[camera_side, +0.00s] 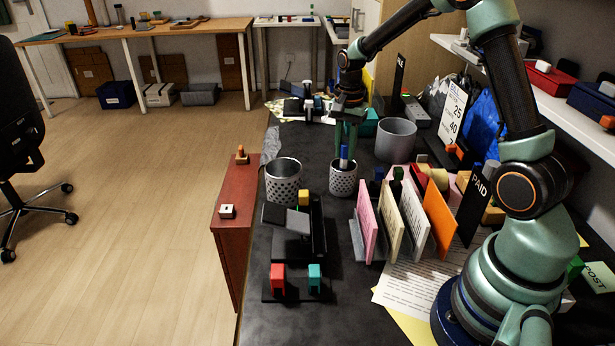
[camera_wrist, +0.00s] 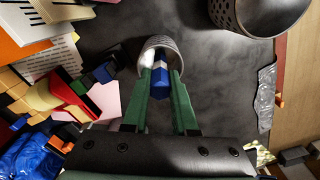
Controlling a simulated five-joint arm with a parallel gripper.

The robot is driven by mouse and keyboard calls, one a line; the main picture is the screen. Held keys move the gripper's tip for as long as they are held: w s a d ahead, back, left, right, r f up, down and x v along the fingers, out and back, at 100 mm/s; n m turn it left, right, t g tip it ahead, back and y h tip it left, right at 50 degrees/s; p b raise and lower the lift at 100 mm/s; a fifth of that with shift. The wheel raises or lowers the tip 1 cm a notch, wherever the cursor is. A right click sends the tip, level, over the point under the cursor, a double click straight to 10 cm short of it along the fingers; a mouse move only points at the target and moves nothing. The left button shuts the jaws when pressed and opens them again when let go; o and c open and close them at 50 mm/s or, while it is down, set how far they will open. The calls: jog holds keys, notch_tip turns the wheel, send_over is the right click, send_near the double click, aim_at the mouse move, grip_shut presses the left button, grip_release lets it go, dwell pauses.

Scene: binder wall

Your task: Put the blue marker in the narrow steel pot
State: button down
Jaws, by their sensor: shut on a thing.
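The blue marker (camera_side: 344,152), with a pale band, stands about upright at the mouth of the narrow steel pot (camera_side: 343,182). Its lower part appears to be inside the rim and is hidden by the pot wall. My gripper (camera_side: 346,143) has its green fingers pointing down over the pot, shut on the marker's upper part. In the wrist view, the marker (camera_wrist: 161,88) sits between the two fingertips (camera_wrist: 160,76), in line with the round mouth of the narrow pot (camera_wrist: 164,43).
A wider perforated steel pot (camera_side: 283,184) stands left of the narrow one. A grey cylindrical bin (camera_side: 396,141) stands behind to the right. A file sorter with coloured cards (camera_side: 390,222) is in front to the right. A black desk item (camera_side: 292,232) lies in front.

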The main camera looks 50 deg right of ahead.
jog(key=shift+f, duration=0.15)
jog(key=c, duration=0.7)
grip_release()
notch_tip(320, 180, up, 12)
jog(key=s+a+r+n+t, duration=0.1)
jog(key=s+a+n+t, duration=0.1)
jog(key=s+a+n, duration=0.5)
jog(key=s+a+r+n+t, duration=0.2)
jog(key=s+a+n+t, duration=0.1)
jog(key=s+a+n, duration=0.4)
jog(key=shift+r+n+t, duration=0.25)
jog(key=shift+n+t, duration=0.05)
jog(key=shift+n, duration=0.2)
